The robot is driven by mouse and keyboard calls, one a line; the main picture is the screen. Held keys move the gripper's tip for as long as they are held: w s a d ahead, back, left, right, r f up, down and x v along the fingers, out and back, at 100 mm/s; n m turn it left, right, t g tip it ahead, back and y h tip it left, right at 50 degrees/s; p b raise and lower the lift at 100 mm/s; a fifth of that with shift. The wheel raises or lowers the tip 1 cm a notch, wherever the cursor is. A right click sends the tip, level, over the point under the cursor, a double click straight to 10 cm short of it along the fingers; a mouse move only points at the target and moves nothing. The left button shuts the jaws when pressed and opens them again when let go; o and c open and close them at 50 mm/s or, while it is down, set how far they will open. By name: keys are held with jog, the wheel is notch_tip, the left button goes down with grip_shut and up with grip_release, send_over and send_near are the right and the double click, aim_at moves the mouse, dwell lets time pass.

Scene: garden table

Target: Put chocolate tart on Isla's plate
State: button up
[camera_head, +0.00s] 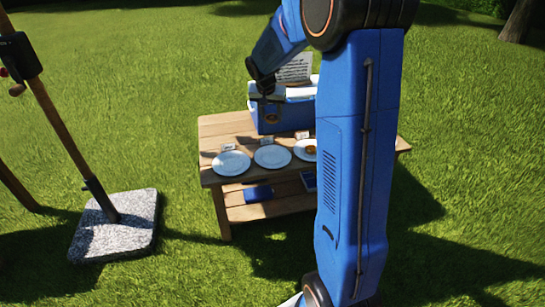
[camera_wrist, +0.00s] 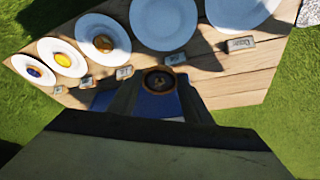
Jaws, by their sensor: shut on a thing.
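My gripper (camera_wrist: 160,92) is shut on a small round dark brown tart (camera_wrist: 160,79), held between the fingertips in the wrist view. In the head view my gripper (camera_head: 266,92) is above the blue box at the back of the table. Two empty white plates show in the wrist view, one near the middle (camera_wrist: 163,38) and one at the right (camera_wrist: 241,12). Small name cards stand by the plates, one by the middle plate (camera_wrist: 175,59) and one by the right plate (camera_wrist: 240,43). Their writing is too small to read surely, so I cannot tell which plate is Isla's.
Three other plates hold food: a brown piece (camera_wrist: 104,43), a yellow one (camera_wrist: 64,60) and a dark blue one (camera_wrist: 35,72). The blue box (camera_head: 290,116) stands on the wooden table (camera_head: 212,130), with a printed sheet (camera_head: 296,68) behind it. A post on a stone base (camera_head: 115,228) stands left.

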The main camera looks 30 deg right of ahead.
jog(key=n, duration=0.1)
send_over(273, 157)
jog(key=s+a, duration=0.1)
jog(key=shift+y, duration=0.3)
notch_tip(273, 157, down, 13)
jog(key=shift+s+r, duration=0.1)
jog(key=shift+r, duration=0.05)
jog(key=shift+f, duration=2.25)
jog(key=shift+f, duration=0.1)
jog(key=o, duration=0.8)
